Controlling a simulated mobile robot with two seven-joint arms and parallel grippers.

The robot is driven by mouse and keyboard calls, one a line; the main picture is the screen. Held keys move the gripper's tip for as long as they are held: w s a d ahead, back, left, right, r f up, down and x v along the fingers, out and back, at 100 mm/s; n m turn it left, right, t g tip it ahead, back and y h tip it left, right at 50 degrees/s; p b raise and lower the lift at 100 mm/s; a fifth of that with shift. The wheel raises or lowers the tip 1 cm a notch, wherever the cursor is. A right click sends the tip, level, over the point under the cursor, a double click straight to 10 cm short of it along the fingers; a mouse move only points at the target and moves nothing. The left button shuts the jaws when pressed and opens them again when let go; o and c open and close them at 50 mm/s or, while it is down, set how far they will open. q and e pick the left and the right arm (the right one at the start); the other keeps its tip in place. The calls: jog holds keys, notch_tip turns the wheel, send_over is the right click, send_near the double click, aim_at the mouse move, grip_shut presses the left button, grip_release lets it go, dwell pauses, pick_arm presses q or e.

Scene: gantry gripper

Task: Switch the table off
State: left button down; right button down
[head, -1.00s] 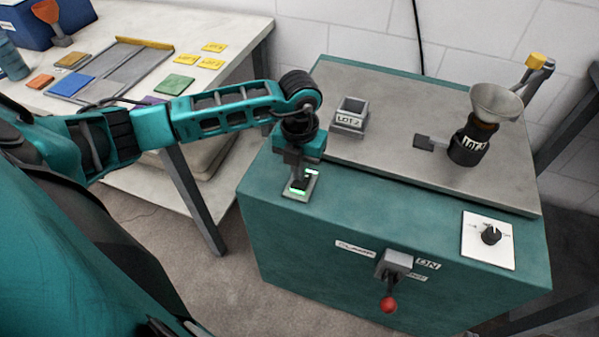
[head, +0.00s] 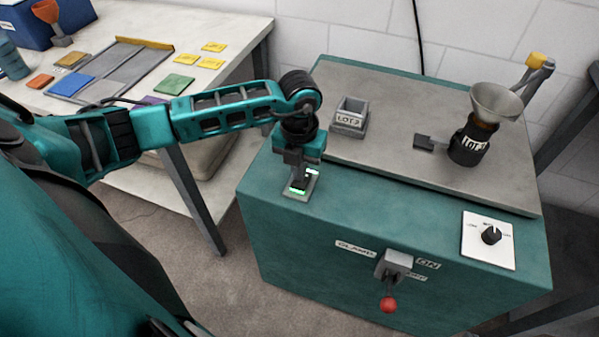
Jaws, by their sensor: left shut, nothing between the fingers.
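The table is a teal cabinet (head: 330,215) with a grey top plate. A small switch plate (head: 312,193) with green lit parts sits on its left front ledge. My left gripper (head: 299,180) points down at this switch, shut and empty, and covers much of it. I cannot tell whether the fingertips touch it or which way it is set. My right gripper is not in view.
A dial (head: 491,236) on a white plate sits at the ledge's right. A red-knobbed clamp lever (head: 388,302) hangs on the front. A grey LOT 2 box (head: 350,117) and a black holder with a funnel (head: 495,102) stand on top. A side bench (head: 125,125) is at left.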

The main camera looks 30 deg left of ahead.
aim_at(300, 184)
pick_arm(q)
jog(key=shift+f+b, duration=0.9)
jog(key=shift+f, duration=0.35)
dwell(0.3)
jog(key=shift+r, duration=0.1)
notch_tip(300, 184, up, 7)
jog(key=p, duration=0.5)
jog(key=shift+p, duration=0.35)
dwell(0.3)
